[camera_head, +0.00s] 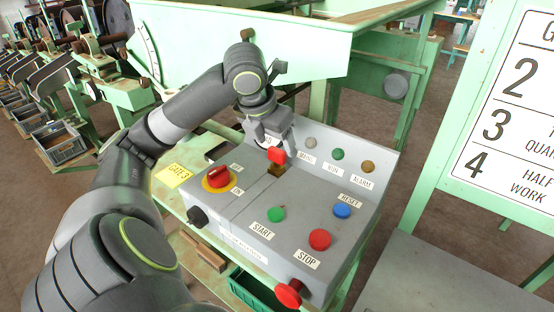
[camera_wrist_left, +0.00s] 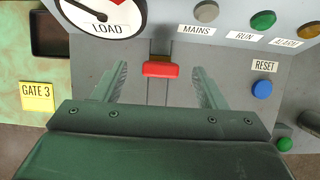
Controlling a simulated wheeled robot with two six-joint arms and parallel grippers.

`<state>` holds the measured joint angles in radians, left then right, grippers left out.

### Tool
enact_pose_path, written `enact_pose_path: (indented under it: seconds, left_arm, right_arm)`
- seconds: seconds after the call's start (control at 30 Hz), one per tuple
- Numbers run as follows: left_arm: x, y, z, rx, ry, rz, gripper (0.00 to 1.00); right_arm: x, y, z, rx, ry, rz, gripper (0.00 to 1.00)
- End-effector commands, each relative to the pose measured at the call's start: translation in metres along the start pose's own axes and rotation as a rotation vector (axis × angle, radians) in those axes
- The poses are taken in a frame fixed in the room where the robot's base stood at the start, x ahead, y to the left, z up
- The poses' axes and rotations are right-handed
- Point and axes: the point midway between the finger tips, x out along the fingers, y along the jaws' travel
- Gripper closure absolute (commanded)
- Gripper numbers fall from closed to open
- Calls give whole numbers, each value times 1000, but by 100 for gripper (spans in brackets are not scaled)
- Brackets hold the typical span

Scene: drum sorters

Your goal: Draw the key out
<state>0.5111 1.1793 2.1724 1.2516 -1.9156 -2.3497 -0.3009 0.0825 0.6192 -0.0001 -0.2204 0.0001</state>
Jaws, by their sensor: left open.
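A small red-headed piece, which looks like the key (camera_head: 277,155), stands up from the grey control panel (camera_head: 240,211) near the base of its upright back plate. A brownish-yellow patch shows just below it. In the left wrist view the red key head (camera_wrist_left: 160,69) lies across a dark slot line, between my two fingers and slightly beyond them. My left gripper (camera_head: 276,143) is open above the key, with a finger on each side and gaps to the red head. Whether the fingers reach down to its height is hard to tell. My right gripper is not in view.
Lamps and a LOAD dial (camera_wrist_left: 100,14) line the back plate. A pale green hopper (camera_head: 300,45) rises behind.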

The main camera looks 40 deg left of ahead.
Motion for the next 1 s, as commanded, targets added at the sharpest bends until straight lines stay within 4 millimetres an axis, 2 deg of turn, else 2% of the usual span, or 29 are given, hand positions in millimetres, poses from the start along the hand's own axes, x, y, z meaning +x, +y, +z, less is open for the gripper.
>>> enact_pose_path:
  seconds: [0.1,0.2,0.53,0.9,1.0]
  left_arm:
    - [19,-2,-5,-1,3,-5,35]
    - [29,-2,-4,0,2,-4,35]
    - [34,-2,-4,0,0,-1,35]
    - [34,-2,-4,0,0,-1,83]
    - [34,-2,-4,0,0,-1,84]
  right_arm:
    - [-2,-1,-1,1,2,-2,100]
    - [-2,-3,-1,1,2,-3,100]
    - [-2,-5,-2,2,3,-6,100]
    - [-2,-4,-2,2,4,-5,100]
    - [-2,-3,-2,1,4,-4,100]
